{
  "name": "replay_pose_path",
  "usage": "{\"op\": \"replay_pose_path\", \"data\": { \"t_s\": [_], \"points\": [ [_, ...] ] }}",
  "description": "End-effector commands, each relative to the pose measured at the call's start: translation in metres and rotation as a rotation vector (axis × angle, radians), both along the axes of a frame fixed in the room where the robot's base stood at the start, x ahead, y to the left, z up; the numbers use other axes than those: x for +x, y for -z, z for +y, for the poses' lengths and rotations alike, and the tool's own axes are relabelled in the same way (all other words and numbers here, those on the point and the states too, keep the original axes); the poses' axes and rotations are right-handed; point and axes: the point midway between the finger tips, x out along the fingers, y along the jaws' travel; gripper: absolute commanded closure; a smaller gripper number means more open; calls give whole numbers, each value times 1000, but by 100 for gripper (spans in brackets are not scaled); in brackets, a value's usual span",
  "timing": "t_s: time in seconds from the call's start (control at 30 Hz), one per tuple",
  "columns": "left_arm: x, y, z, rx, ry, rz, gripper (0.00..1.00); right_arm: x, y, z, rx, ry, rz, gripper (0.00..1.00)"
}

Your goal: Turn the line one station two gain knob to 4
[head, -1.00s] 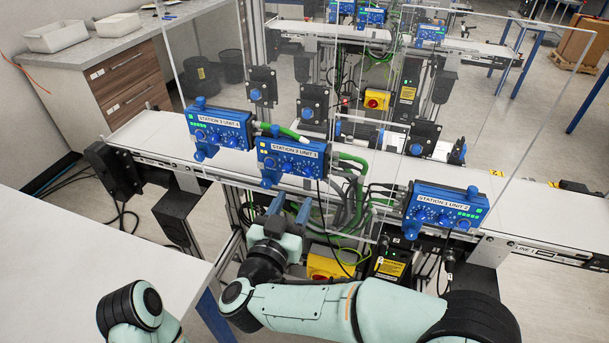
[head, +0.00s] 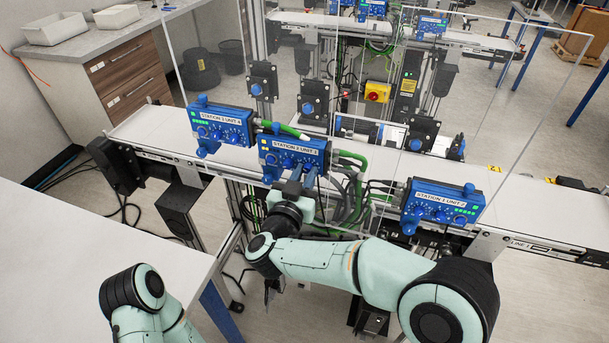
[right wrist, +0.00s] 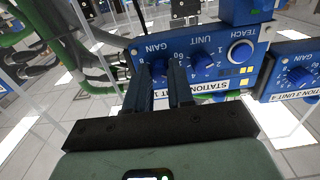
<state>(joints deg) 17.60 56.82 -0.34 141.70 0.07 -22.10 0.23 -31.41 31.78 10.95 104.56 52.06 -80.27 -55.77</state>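The blue station 2 unit 1 box (head: 294,157) hangs on the front of the near conveyor, the middle of three boxes. My right gripper (head: 303,178) is at its lower front, fingers pointing at the panel. In the right wrist view the box panel (right wrist: 225,62) appears upside down. Its blue gain knob (right wrist: 158,68) shows between my right fingertips (right wrist: 164,72), which stand apart on either side of it. Contact with the knob cannot be told, and its pointer setting is not readable. The unit knob (right wrist: 204,60) is beside the gripper. My left gripper is out of view.
The station 3 unit 4 box (head: 221,125) is close on the left, and the station 1 unit 2 box (head: 441,206) is on the right. Green hoses (head: 352,160) and dark cables run beside the middle box. Clear panels stand above the conveyor (head: 150,133).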

Motion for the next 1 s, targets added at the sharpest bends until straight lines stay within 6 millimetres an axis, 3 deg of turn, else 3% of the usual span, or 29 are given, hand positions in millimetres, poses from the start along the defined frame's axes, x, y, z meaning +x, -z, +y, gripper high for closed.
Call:
{"op": "replay_pose_path", "data": {
  "t_s": [0.37,1.0],
  "points": [
    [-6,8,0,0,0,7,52,-1,2,-1,41,2,-12,100],
    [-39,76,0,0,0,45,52,-1,4,0,531,2,-172,100]
  ]
}}
